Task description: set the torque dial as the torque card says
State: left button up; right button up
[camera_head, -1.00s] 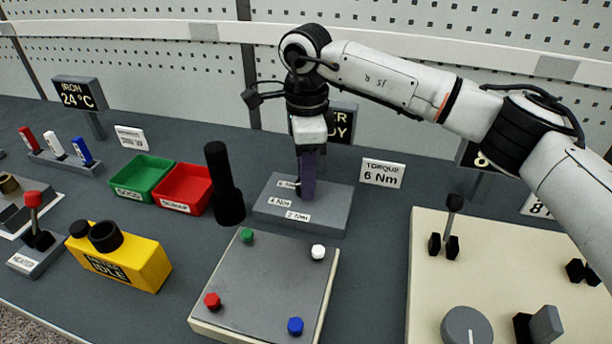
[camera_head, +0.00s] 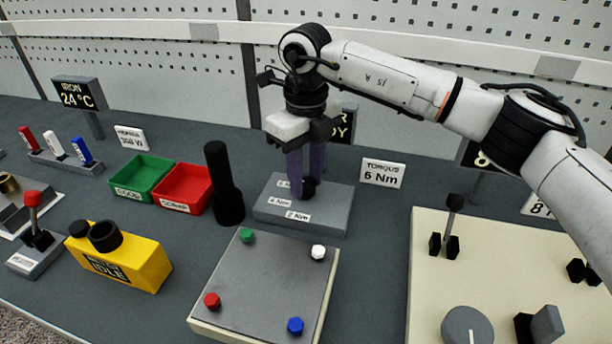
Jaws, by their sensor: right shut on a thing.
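The torque card (camera_head: 382,173) stands upright behind the bench's middle and reads "6 Nm". The torque dial's grey base (camera_head: 325,212) sits left of the card, with small white labels along its left side; one reads "4 Nm", one appears to read "2 Nm", and the top one is too small to read surely. My right gripper (camera_head: 307,186) points down over this base, its purple fingers shut on the dark dial knob (camera_head: 309,189). The fingers hide most of the knob, so its pointing direction cannot be told. My left gripper is not in view.
A black upright driver (camera_head: 225,188) stands close left of the dial base. Red (camera_head: 184,191) and green bins are further left. A grey plate (camera_head: 270,283) with coloured knobs lies in front. A cream panel (camera_head: 425,270) with a lever and round dial is at right.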

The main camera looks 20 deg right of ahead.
aim_at(306, 183)
jog(key=shift+r+m, duration=0.1)
jog(key=shift+m, duration=1.1)
jog(key=o, duration=1.1)
jog(key=shift+c, duration=0.2)
notch_tip(306, 183, up, 10)
jog(key=shift+r, duration=0.15)
